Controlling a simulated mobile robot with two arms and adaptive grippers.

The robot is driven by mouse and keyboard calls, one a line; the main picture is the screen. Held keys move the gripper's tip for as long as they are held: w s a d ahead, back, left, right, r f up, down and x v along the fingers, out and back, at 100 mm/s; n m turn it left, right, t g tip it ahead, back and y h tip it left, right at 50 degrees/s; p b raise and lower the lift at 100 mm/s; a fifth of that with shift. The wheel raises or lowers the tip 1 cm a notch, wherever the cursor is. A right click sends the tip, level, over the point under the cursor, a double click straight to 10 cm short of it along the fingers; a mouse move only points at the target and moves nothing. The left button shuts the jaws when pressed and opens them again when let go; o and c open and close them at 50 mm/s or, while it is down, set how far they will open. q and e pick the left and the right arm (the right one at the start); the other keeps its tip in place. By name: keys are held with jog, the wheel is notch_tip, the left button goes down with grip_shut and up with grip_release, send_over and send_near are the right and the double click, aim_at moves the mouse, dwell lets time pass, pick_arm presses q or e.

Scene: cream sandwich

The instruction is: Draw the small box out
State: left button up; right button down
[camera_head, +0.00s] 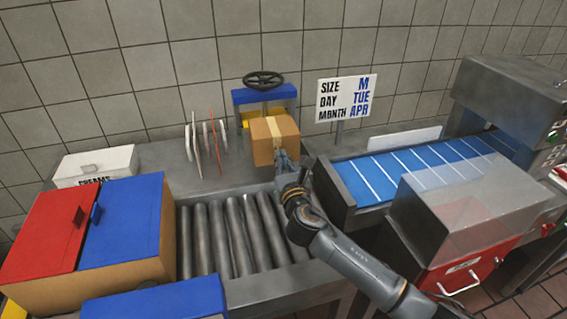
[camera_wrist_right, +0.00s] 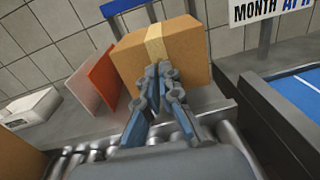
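The small box (camera_head: 275,139) is brown cardboard with a pale tape strip. It stands on the grey counter at the back, just in front of a blue-topped stand (camera_head: 263,95) with a black handwheel. In the right wrist view the small box (camera_wrist_right: 188,52) fills the upper middle. My right gripper (camera_head: 281,157) is at its front face, fingertips pointing at the tape. In the wrist view my right gripper (camera_wrist_right: 160,70) has its fingertips together, with nothing visible between them. Whether they touch the box is unclear. My left gripper is not in view.
Metal rollers (camera_head: 230,236) lie in front of the counter. A blue conveyor (camera_head: 395,172) is to the right, with a sign (camera_head: 345,98) behind. Thin upright panels (camera_head: 206,141) stand left of the box. A large box with red and blue lids (camera_head: 122,222) is at left.

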jog(key=shift+w+r, duration=0.1)
jog(key=shift+w, duration=0.15)
dwell(0.5)
